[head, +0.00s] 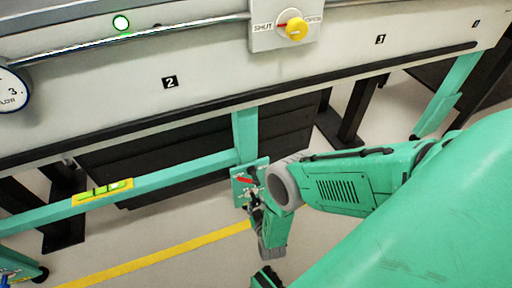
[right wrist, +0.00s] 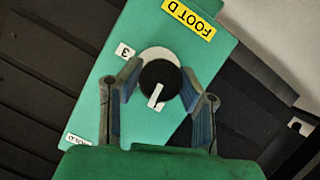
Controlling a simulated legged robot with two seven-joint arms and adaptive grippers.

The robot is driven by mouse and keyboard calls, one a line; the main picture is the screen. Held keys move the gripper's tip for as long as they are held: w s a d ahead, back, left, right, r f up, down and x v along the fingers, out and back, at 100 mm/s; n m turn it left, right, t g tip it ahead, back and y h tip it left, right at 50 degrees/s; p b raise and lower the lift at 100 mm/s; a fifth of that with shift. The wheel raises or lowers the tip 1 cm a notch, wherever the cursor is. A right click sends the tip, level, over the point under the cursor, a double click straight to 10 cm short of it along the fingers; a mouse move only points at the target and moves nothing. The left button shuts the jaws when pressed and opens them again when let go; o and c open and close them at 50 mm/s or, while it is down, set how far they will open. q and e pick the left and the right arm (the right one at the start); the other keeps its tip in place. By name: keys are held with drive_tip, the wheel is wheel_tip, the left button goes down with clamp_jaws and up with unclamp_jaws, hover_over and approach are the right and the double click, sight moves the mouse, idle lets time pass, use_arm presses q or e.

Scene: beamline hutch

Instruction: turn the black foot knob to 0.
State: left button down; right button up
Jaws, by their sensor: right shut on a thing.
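The black foot knob (right wrist: 158,82) is round, with a white pointer bar, and sits on a white disc in the right wrist view. The bar points down and slightly left in that picture. A white "3" tag (right wrist: 124,51) is up and left of the knob. My right gripper (right wrist: 166,83) is shut on the knob, one finger on each side. In the head view my right gripper (head: 252,192) is at the green plate on the table leg. My left gripper is not in view.
A green crossbar (head: 165,178) with a level (head: 103,192) runs left from the leg. Dark ribbed boxes (head: 165,160) stand behind.

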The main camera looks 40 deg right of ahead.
sight(256, 201)
drive_tip(key=o, duration=1.2)
drive_tip(key=shift+s+a+f, duration=0.1)
drive_tip(key=shift+c, duration=0.2)
drive_tip(key=shift+r, duration=0.6)
wheel_tip(256, 201, up, 9)
drive_tip(key=shift+f, duration=0.1)
